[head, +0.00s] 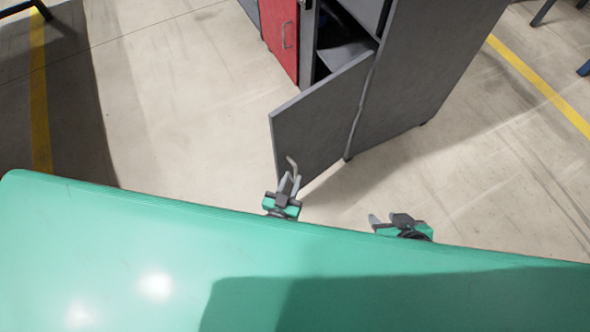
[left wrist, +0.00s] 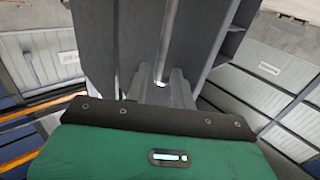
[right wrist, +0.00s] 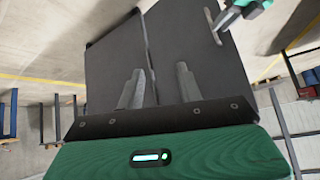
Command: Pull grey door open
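The grey door (head: 318,122) of the grey cabinet stands swung partly open toward me. Its bar handle (head: 291,162) is near the door's free edge. My left gripper (head: 290,183) is at this handle. In the left wrist view the handle (left wrist: 171,45) runs down between the close-set fingers (left wrist: 163,88), which look shut on it. The right wrist view shows the door (right wrist: 190,45), with the left gripper (right wrist: 226,17) at its handle. My right gripper (head: 378,220) is apart from the door, lower right in the head view. Its fingers (right wrist: 158,88) are spread with nothing between them.
The cabinet side (head: 420,70) is right of the door, and a shelf (head: 345,55) shows inside. A red door (head: 280,35) stands to the left. The floor around is mostly clear, with yellow lines (head: 535,80).

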